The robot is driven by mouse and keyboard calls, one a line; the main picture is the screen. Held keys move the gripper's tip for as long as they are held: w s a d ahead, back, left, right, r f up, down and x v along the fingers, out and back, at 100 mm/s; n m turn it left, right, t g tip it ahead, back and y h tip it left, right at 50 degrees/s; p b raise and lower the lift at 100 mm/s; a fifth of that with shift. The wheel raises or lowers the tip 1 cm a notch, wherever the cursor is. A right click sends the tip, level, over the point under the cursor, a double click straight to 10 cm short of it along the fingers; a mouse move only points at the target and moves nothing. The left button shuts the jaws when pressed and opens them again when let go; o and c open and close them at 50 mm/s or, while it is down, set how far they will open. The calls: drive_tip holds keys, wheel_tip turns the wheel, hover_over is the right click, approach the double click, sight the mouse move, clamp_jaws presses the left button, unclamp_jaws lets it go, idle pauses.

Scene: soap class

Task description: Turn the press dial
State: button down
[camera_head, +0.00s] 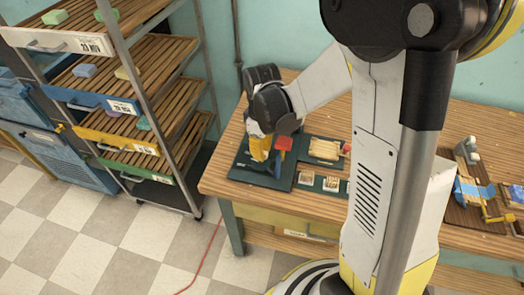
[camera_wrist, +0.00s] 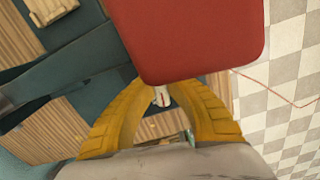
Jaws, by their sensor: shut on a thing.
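The press stands on a dark green base (camera_head: 243,172) at the left end of the wooden table. Its red block (camera_head: 284,143) is just right of my gripper (camera_head: 260,150). My gripper's yellow fingers (camera_wrist: 160,88) close in from both sides on a small pale part with a red mark, which looks like the press dial (camera_wrist: 161,97). The fingers point down at the press. Most of the dial is hidden, and its angle cannot be told.
Right of the press are a wooden tray (camera_head: 325,149) and small dishes with pale pieces (camera_head: 331,184). A blue-and-wood device (camera_head: 470,189) is at the far right. A shelf rack (camera_head: 150,100) stands left of the table. A red cable (camera_head: 205,262) lies on the floor.

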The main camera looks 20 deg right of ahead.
drive_tip(key=shift+n, duration=3)
drive_tip(key=c, duration=1.4)
unclamp_jaws()
drive_tip(key=shift+w, duration=0.1)
drive_tip(key=shift+r, duration=0.1)
wheel_tip(320, 180, up, 12)
drive_tip(key=shift+f, duration=0.1)
